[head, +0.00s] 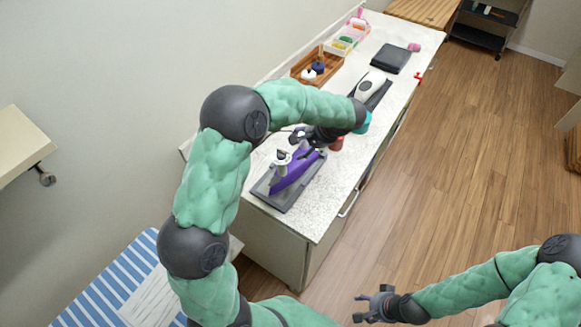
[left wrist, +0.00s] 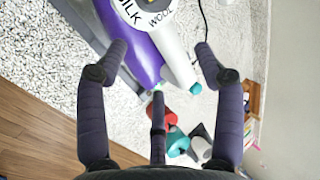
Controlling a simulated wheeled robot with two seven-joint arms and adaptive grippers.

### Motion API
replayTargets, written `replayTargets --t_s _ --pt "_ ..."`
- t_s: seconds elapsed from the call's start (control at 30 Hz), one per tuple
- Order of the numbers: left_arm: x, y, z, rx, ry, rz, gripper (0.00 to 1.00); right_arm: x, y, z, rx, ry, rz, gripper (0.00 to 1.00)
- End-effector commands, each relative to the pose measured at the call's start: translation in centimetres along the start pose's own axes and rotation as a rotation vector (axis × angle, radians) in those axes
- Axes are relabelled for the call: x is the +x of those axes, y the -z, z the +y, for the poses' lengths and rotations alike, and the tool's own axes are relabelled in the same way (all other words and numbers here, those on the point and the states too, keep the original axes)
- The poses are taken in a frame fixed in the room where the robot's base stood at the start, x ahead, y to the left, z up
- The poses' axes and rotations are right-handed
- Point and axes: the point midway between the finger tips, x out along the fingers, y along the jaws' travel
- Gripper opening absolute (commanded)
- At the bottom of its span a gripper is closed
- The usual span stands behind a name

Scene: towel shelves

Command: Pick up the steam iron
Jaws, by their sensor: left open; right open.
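The steam iron (head: 287,179) is purple with white-grey parts and rests on a dark grey pad (head: 277,202) at the near end of the counter. In the left wrist view the iron (left wrist: 138,47) shows a purple body and a white dial lettered "SILK" and "WOOL". My left gripper (head: 298,143) is open just above and beyond the iron. In the left wrist view its spread fingers (left wrist: 161,62) frame one end of the iron, without visible grip; contact cannot be told. My right gripper (head: 366,303) is open and empty, low over the floor, away from the counter.
A blue-striped ironing board (head: 105,287) is at lower left.

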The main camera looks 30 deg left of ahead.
Motion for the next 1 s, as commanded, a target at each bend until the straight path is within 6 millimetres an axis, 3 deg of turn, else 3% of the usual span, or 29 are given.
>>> replayTargets --t_s 0.3,0.57,0.8,1.0 --pt "4.2 -0.3 -0.2 0.000 -0.001 -0.004 0.68 0.3 0.0 0.1 0.000 0.000 0.000 0.55" --pt "4.6 -0.2 -0.2 0.001 -0.001 -0.001 0.68 0.2 0.0 0.1 0.000 0.000 0.000 0.55" --pt "4.5 -0.2 -0.2 0.001 -0.001 -0.001 0.03 0.2 0.0 0.1 0.000 0.000 0.000 0.55" --pt "4.4 -0.1 -0.5 -0.003 0.001 0.003 0.00 0.2 0.0 0.1 0.000 0.000 0.000 0.55"
